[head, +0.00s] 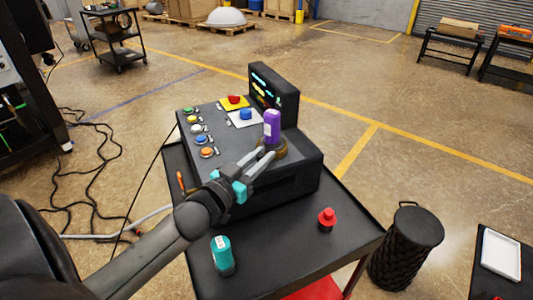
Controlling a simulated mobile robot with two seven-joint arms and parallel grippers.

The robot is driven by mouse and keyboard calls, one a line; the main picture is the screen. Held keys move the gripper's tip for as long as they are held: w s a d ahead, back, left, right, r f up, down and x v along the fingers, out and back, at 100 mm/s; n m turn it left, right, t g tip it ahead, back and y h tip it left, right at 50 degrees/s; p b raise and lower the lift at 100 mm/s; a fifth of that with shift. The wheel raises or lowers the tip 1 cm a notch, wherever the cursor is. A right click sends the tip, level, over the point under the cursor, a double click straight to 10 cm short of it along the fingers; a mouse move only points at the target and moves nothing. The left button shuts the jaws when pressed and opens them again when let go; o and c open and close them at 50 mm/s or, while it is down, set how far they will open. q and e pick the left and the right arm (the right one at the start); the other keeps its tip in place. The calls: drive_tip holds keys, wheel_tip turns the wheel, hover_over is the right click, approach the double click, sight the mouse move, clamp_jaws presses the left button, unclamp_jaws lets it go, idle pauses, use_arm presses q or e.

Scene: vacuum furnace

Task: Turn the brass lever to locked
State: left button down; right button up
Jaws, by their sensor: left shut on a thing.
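The brass lever (281,152) is on the top right of the dark control box, mostly hidden by my fingers. The lever's exact angle and any lock marking are hidden. My right gripper is not in view.
The control box (300,165) carries several coloured buttons, a red knob (234,100), a blue knob (246,113) and a small lit screen (266,90). A black bin (405,245) stands right.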

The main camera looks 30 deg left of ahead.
use_arm(q)
drive_tip(key=shift+a+r+m+h, duration=0.15)
drive_tip(key=shift+a+m+h, duration=0.25)
drive_tip(key=shift+h, duration=0.2)
drive_tip(key=c, duration=0.7)
unclamp_jaws()
drive_tip(key=shift+c, duration=0.2)
drive_tip(key=shift+s, duration=0.1)
drive_tip(key=shift+s+f, duration=0.2)
drive_tip(key=shift+s, duration=0.2)
drive_tip(key=s+a, duration=0.1)
drive_tip(key=s, duration=1.3)
drive_tip(key=shift+s+a+b, duration=0.15)
drive_tip(key=shift+a+b, duration=0.2)
drive_tip(key=shift+b, duration=0.05)
drive_tip(key=shift+r, duration=0.1)
